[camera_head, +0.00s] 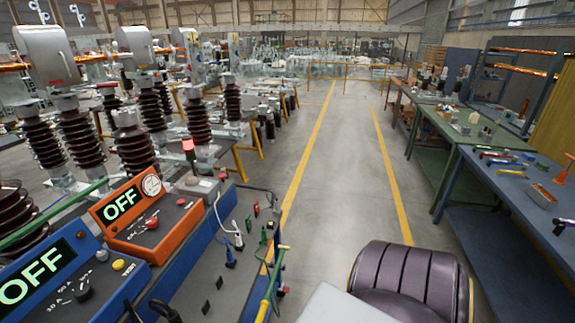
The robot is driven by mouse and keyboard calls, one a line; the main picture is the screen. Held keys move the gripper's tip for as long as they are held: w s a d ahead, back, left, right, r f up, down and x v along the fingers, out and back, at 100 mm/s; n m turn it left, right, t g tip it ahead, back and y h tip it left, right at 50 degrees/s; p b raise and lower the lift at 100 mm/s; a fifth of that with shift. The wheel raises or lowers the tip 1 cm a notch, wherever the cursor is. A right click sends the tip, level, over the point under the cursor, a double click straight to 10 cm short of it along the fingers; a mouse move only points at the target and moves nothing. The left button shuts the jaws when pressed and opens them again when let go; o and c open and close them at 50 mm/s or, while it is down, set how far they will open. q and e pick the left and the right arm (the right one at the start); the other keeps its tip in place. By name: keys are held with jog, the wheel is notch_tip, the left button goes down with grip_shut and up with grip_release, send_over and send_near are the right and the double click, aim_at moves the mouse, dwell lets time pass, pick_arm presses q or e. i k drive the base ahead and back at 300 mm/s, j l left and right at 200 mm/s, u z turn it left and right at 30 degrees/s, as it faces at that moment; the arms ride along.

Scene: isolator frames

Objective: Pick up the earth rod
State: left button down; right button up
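A thin yellow-and-green rod (271,284) stands tilted at the right end of the blue bench, near the bottom middle of the view; it looks like the earth rod. Its lower end runs out of the picture. A second, green rod (52,214) slants across the left side, in front of the dark ribbed insulators. I cannot tell for certain which of the two is the earth rod. Neither of my grippers is in view, and nothing is seen touching either rod.
An orange box (140,222) and a blue box (55,275), both reading OFF, stand on the blue bench (205,275) at left. Ribbed insulators (133,150) rise behind. A clear aisle (335,170) runs ahead. A blue table (515,190) with tools stands right.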

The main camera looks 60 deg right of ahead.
aim_at(265, 304)
jog(key=z, duration=1.6)
jog(key=l+u, duration=0.1)
